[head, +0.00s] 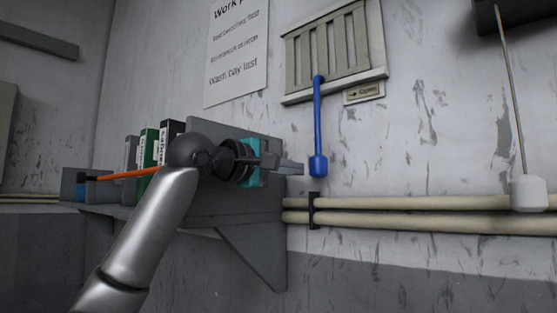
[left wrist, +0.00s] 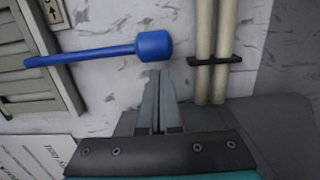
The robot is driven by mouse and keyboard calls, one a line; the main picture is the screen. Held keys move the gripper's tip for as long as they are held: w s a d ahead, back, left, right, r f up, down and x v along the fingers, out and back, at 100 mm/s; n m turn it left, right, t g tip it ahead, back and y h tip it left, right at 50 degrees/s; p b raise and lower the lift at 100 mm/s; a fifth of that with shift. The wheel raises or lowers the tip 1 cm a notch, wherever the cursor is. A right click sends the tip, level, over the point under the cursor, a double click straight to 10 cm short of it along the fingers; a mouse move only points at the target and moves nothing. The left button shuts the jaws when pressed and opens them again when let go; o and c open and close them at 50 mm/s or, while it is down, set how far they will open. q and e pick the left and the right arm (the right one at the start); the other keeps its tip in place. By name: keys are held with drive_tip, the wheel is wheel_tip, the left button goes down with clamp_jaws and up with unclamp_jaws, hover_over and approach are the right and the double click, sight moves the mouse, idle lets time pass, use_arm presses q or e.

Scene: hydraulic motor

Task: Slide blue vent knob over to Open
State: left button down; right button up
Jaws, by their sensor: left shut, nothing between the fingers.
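The blue vent knob (head: 318,165) is at the lower end of a blue rod that hangs nearly straight down from the slatted vent (head: 330,48) on the wall. A small sign (head: 364,92) reading "Open" with a right-pointing arrow is just right of the rod's top. My left gripper (head: 300,168) is shut and empty, its fingertips close to the left side of the knob. In the left wrist view the knob (left wrist: 154,46) lies just beyond the fingertips (left wrist: 159,74); whether they touch is unclear. My right gripper is not in view.
A grey shelf (head: 230,212) with several binders (head: 148,150) and an orange-handled object (head: 125,173) is at left. Two beige pipes (head: 420,204) run along the wall below the knob. A white weight (head: 528,193) hangs on a cord at right. Wall right of the knob is clear.

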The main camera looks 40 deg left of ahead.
sight(311, 169)
use_arm(q)
drive_tip(key=shift+w, duration=0.35)
drive_tip(key=shift+s+d, duration=0.15)
drive_tip(key=shift+d, duration=1.4)
